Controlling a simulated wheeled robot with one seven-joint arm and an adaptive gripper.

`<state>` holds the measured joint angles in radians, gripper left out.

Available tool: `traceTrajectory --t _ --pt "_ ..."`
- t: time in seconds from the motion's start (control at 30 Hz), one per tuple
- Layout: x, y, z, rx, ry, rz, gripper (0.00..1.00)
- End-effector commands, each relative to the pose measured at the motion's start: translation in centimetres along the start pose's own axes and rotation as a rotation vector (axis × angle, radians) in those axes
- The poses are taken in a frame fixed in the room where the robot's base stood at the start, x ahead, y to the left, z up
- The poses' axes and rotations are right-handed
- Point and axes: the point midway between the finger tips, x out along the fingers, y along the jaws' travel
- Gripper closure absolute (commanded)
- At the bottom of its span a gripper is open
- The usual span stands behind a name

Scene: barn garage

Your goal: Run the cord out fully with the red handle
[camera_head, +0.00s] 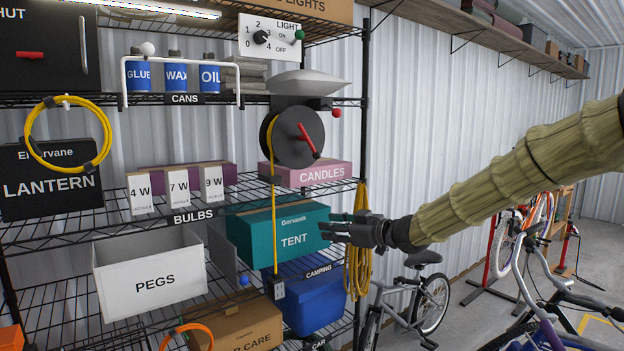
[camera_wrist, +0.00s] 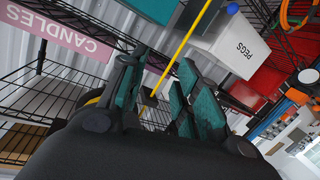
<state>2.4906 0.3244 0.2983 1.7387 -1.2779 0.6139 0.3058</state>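The cord reel (camera_head: 275,133) is a dark round drum on the shelf rack's front, with a red crank handle (camera_head: 308,141) on its face, slanting down to the right. The yellow cord (camera_head: 273,205) hangs from the drum's left side to a pale outlet end (camera_head: 279,290) at the lower shelf. My gripper (camera_head: 325,227) is open and empty, below and right of the reel, in front of the teal TENT box. In the wrist view the open fingers (camera_wrist: 160,72) show the yellow cord (camera_wrist: 187,42) beyond the gap; the red handle does not show there.
A red ball knob (camera_head: 336,113) sits right of the reel. A CANDLES box (camera_head: 330,174) is behind it, and the TENT box (camera_head: 250,237) below. Another yellow cord coil (camera_head: 358,255) hangs at the rack's right post. Bikes (camera_head: 425,290) stand to the right.

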Motion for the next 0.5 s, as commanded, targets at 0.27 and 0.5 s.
traceTrajectory --t 0.27,0.5 --pt "-4.2 5.8 -17.8 -0.276 0.146 0.023 0.68" --pt "-5.2 6.8 -21.8 -0.342 0.172 0.031 0.68"
